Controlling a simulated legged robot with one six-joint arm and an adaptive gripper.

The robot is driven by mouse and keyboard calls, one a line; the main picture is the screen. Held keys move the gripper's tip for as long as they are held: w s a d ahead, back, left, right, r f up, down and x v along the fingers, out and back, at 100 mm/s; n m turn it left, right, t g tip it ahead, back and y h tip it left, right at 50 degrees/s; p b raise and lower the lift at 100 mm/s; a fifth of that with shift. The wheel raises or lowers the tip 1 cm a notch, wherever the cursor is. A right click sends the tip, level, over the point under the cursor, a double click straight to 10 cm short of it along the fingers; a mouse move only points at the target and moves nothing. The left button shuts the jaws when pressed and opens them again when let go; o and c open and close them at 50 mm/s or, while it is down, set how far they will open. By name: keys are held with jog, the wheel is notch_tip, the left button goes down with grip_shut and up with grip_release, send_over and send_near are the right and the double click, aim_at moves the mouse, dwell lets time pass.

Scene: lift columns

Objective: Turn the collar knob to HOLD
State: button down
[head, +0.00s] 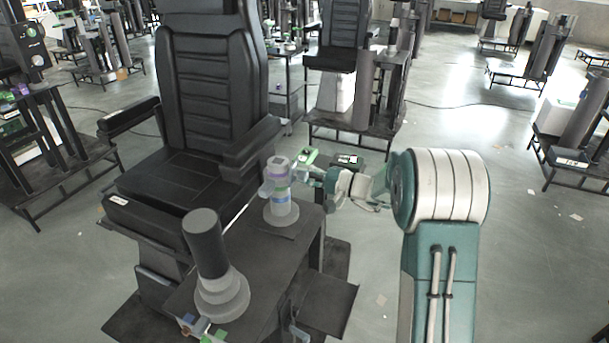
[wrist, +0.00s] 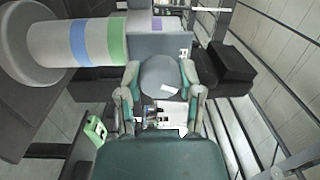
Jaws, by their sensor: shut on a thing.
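The lift column (head: 281,206) stands upright on a dark stand in the head view, with purple, green and blue bands. In the wrist view the column (wrist: 50,44) lies sideways, its round base at the left. The round grey collar knob (wrist: 160,76) carries a white mark and faces the wrist camera. My gripper (wrist: 162,84) is shut on the knob, one finger on each side. In the head view my gripper (head: 297,177) reaches the column from the right. No HOLD lettering is readable.
A black seat (head: 205,100) stands left of the column. A second, dark-topped column (head: 207,250) stands nearer on the same dark stand (head: 250,262). A green item (head: 309,157) lies behind my gripper.

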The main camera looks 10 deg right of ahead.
jog(key=m, duration=0.6)
jog(key=shift+m+t, duration=0.4)
jog(key=m, duration=0.7)
jog(key=shift+r+t, duration=0.1)
jog(key=shift+t, duration=0.2)
jog(key=shift+c, duration=1.3)
grip_release()
jog(key=shift+w, duration=0.1)
jog(key=v, duration=1.2)
